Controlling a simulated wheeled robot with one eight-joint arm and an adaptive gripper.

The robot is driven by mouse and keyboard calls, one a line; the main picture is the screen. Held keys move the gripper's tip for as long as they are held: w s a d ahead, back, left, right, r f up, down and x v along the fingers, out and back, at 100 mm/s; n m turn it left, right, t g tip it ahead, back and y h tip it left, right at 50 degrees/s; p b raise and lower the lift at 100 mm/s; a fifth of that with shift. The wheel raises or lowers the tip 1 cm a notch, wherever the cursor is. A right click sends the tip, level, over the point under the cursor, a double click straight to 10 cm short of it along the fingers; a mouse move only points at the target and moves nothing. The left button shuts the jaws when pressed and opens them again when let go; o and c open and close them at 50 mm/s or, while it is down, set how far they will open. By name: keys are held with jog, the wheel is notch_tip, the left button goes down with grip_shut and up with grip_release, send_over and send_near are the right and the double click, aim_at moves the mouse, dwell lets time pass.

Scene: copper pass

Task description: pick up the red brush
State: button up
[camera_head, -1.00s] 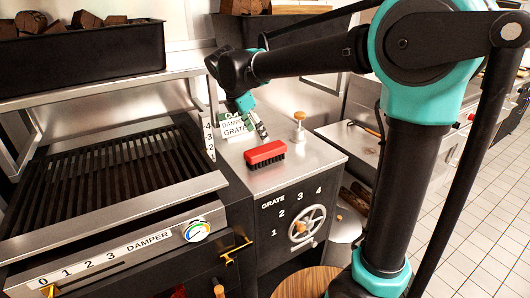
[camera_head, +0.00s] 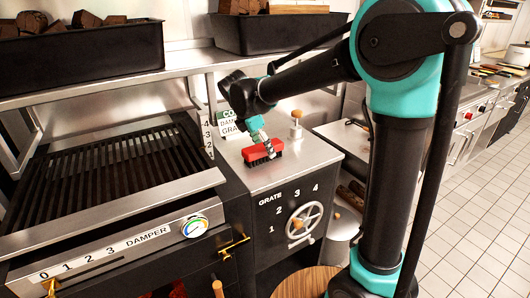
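The red brush (camera_head: 253,155), with a red back and dark bristles, lies bristles down on the steel counter (camera_head: 290,170) beside the grill. My gripper (camera_head: 269,150) reaches down to the brush from above, and its grey fingers overlap the brush's right half in the picture. The fingers are too small to tell whether they are open or shut on the brush, or whether they touch it.
The grill grate (camera_head: 100,190) is at left, and a handwheel (camera_head: 304,220) is on the counter's front. Black bins sit on the shelf above.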

jog(key=c, duration=1.4)
jog(key=shift+o, duration=0.2)
jog(key=shift+r, duration=0.1)
notch_tip(320, 180, up, 20)
jog(key=o, duration=0.6)
jog(key=shift+c, duration=1.2)
jog(key=shift+d, duration=0.1)
